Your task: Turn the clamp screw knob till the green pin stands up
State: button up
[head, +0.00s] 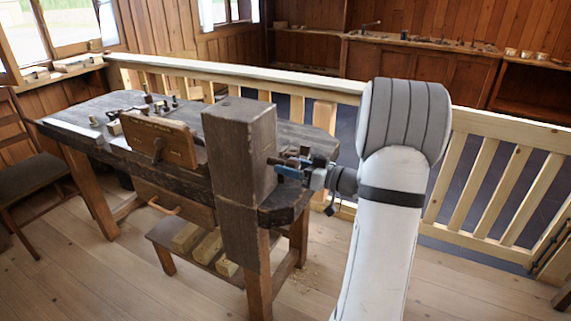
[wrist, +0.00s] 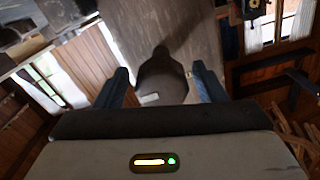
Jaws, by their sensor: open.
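A dark rounded knob (wrist: 163,75), which I take to be the clamp screw knob, shows in the wrist view against a grey-brown wooden face. A small pale mark is on its lower left. My gripper (wrist: 163,78) is open, with one blue finger on each side of the knob. Whether the fingers touch it I cannot tell. In the head view my gripper (head: 284,170) is at the right side of a thick wooden post (head: 238,150), and its fingers partly hide the knob there. I cannot make out a green pin in either view.
The dark workbench (head: 90,112) extends left behind the post, with small tools on top and a wooden vise jaw (head: 158,140) at its front. A pale railing (head: 480,130) runs behind. A chair (head: 35,170) stands at left. The floor (head: 130,285) in front is clear.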

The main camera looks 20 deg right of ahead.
jog(key=shift+w+a, duration=0.45)
jog(key=shift+w, duration=0.05)
jog(key=c, duration=1)
jog(key=shift+f+m+b, duration=0.1)
jog(key=shift+m+b, duration=0.2)
jog(key=shift+b, duration=0.25)
